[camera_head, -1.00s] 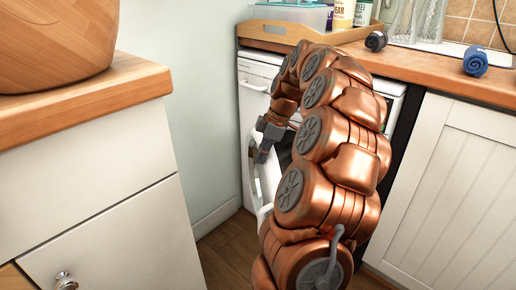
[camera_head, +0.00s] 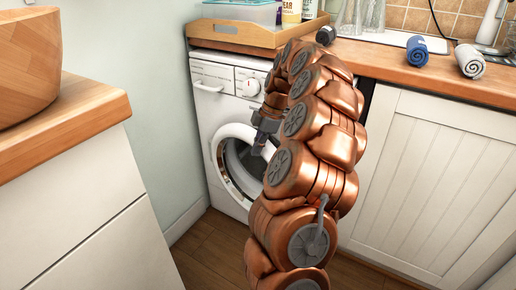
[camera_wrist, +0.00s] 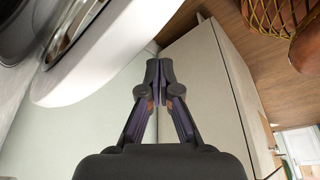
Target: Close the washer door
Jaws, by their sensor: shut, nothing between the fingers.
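The white front-loading washer (camera_head: 212,105) stands under the wooden counter, left of my arm in the head view. Its round door (camera_head: 229,134), with a white rim and dark middle, is partly hidden behind my arm and gripper. The door rim (camera_wrist: 103,72) also shows large at the upper left of the wrist view, standing out from the washer. My gripper (camera_head: 257,151) is in front of the door area in the head view. In the wrist view its fingertips (camera_wrist: 159,72) are together, with nothing between them, just right of the door rim. I cannot tell how far open the door stands.
A white cabinet (camera_head: 85,225) with a wooden top is at the left, and another white cabinet (camera_head: 430,180) at the right. The counter (camera_head: 440,72) holds a tray (camera_head: 245,37) and rolled towels (camera_head: 417,50). Bare wooden floor (camera_head: 205,250) lies between the cabinets.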

